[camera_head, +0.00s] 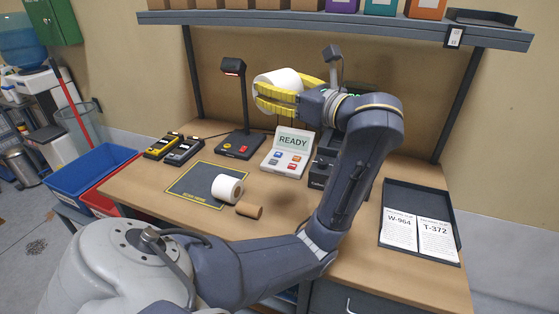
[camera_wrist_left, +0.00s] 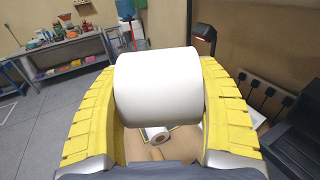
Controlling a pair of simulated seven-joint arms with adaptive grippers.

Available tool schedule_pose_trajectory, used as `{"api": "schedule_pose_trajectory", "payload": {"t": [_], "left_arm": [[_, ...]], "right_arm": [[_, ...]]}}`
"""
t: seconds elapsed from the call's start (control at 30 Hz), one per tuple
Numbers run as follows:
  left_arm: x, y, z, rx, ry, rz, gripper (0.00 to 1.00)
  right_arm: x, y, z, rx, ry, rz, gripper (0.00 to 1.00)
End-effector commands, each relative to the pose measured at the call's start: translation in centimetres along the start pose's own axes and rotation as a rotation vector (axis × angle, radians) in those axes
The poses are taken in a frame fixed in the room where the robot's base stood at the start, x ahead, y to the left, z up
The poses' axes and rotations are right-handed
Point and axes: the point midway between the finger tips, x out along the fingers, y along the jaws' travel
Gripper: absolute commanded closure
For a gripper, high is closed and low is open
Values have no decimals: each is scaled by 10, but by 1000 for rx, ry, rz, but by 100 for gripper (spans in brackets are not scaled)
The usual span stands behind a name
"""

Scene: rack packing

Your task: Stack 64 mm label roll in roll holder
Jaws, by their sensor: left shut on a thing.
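My left gripper (camera_head: 262,92) is shut on a white label roll (camera_head: 284,79), held well above the bench near the back. In the left wrist view the held roll (camera_wrist_left: 157,86) lies crosswise between the two yellow fingers. A second white roll (camera_head: 227,188) with a brown core lies on its side at the edge of the dark mat (camera_head: 196,187); it also shows below the held roll in the left wrist view (camera_wrist_left: 157,135). I cannot pick out the roll holder for certain; my arm hides part of the bench's back. My right gripper is not in view.
A bare brown core (camera_head: 249,211) lies beside the mat. A terminal reading READY (camera_head: 287,154), a scanner stand (camera_head: 240,142) and a black device (camera_head: 322,169) stand behind. A dark tray (camera_head: 443,203) with labels is at right. A shelf (camera_head: 350,24) runs above.

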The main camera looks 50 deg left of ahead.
Motion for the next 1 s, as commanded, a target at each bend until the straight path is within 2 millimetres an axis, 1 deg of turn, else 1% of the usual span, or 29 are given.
{"api": "schedule_pose_trajectory", "payload": {"t": [0.1,0.23,0.33,0.43,0.6,0.77,0.87,1.0], "left_arm": [[7,-24,2,-3,-2,-161,77],[9,-50,5,-2,-4,-346,77],[7,-69,4,0,-5,-494,77],[3,-86,-3,7,-9,-633,77],[-1,-101,-19,10,-8,-769,77],[-2,-110,-36,13,-7,-854,77],[-2,-114,-48,15,-5,-900,77],[1,-119,-71,19,-5,-959,77]], "right_arm": [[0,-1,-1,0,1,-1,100],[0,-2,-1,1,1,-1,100],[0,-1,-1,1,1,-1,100],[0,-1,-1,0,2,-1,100],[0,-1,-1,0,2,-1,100],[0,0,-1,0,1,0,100],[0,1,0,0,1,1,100],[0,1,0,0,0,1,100]]}}
